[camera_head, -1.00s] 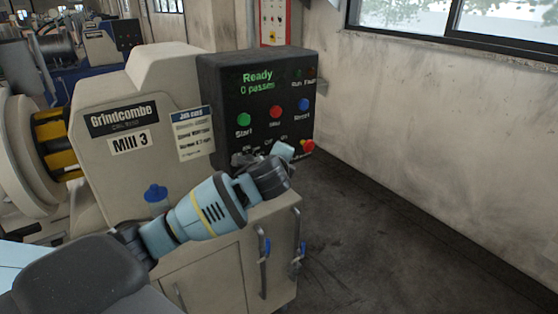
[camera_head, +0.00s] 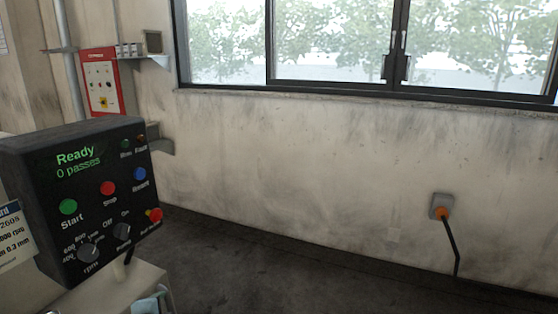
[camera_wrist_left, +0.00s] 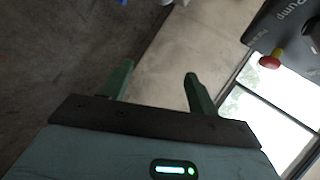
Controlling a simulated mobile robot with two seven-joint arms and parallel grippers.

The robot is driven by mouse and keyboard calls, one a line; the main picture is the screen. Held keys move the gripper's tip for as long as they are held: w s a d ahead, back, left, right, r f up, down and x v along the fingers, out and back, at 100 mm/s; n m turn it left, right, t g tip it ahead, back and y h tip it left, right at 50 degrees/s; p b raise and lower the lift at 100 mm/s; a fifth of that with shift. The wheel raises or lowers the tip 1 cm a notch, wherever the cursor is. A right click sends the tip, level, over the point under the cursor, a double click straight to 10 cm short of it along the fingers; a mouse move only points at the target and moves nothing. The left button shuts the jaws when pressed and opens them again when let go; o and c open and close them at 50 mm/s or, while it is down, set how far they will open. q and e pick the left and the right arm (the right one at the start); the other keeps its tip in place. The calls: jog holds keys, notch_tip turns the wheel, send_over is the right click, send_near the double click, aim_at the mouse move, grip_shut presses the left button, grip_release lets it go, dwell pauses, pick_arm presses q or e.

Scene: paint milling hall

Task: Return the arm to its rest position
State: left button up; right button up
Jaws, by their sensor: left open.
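My left gripper (camera_wrist_left: 157,72) shows in the left wrist view. Its two green fingers stand apart with only grey floor and wall between them, so it is open and empty. In the head view only a small light-blue piece, likely part of my arm, shows at the bottom edge beside the control panel (camera_head: 128,180). The left gripper itself is not visible there. The panel reads "Ready" and "0 passes". Its corner, with a "Pump" label and a red knob (camera_wrist_left: 270,60), is at the upper right of the wrist view, apart from the fingers. My right gripper is in neither view.
A red-and-white box (camera_head: 101,82) hangs on the wall beside a small shelf (camera_head: 148,62). A wide window (camera_head: 340,45) spans the wall above. A socket (camera_head: 440,206) with a black cable is at the right. The dark floor (camera_head: 250,270) along the wall looks clear.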

pick_arm(q)
jog(key=s+d+f+n+g+h, duration=0.1)
jog(key=s+d+f+n+h, duration=0.2)
jog(key=s+f, duration=0.45)
jog(key=s+d+f+n+h, duration=0.1)
jog(key=s+d+f+n, duration=0.25)
jog(key=s+f, duration=0.45)
jog(key=s+f+n, duration=0.2)
jog(key=s+n, duration=0.1)
jog(key=s, duration=0.5)
jog(key=s+d+f+n, duration=0.1)
jog(key=s+f+n, duration=0.1)
jog(key=s, duration=0.6)
jog(key=shift+d+n+g+y, duration=0.25)
jog(key=shift+n+g+y, duration=0.05)
jog(key=shift+n, duration=0.35)
jog(key=shift+s+a+f, duration=0.1)
